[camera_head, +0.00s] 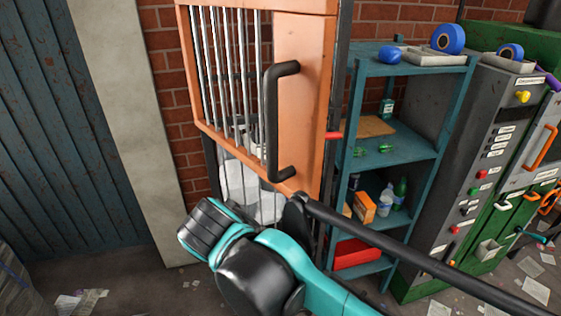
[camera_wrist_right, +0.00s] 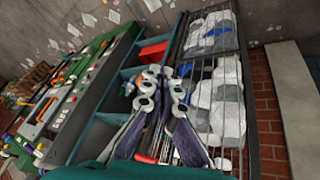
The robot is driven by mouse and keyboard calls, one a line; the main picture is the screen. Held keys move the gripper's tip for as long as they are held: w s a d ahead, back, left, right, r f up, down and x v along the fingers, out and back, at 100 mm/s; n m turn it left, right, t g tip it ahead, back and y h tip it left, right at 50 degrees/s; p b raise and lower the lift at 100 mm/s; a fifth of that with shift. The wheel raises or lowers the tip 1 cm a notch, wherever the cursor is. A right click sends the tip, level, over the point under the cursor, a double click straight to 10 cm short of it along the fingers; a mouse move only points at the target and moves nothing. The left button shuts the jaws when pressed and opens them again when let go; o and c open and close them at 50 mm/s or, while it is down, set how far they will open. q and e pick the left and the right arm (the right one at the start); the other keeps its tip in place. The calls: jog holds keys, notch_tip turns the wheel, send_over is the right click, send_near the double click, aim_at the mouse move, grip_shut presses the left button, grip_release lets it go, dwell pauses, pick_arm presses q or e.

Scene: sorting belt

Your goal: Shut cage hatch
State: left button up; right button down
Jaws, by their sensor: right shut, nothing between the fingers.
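The cage hatch (camera_head: 302,50), an orange frame with upright metal bars, is at the top centre of the head view. A black bar handle (camera_head: 271,120) is on its face. Its lower edge slants and appears to stand out from the cage, but I cannot tell how far it is open. The cage (camera_wrist_right: 243,70) shows thin dark bars with white and blue bags behind them. My right gripper (camera_wrist_right: 166,78) is shut and empty, beside the cage bars in the wrist view. In the head view my teal right arm hides most of it, just below the hatch. My left gripper is not in view.
A blue shelf unit (camera_head: 412,150) with small boxes and bottles stands right of the cage. A grey and green control cabinet (camera_head: 480,150) is further right. A brick wall is behind. Papers (camera_head: 80,301) litter the floor at left.

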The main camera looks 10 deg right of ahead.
jog(key=s+a+r+m+t+h+p, duration=0.1)
jog(key=a+r+m+h+p, duration=0.25)
jog(key=r, duration=0.75)
jog(key=a+r+m+p, duration=0.2)
jog(key=a+r+p, duration=0.35)
jog(key=r, duration=0.45)
jog(key=w+d+f+p, duration=0.1)
jog(key=w+d+f, duration=0.1)
jog(key=d, duration=0.3)
jog(key=w+d+f+p, duration=0.1)
jog(key=w+d+f, duration=0.2)
jog(key=d, duration=0.3)
jog(key=shift+f+p, duration=0.3)
jog(key=shift+f, duration=0.45)
jog(key=shift+a, duration=0.1)
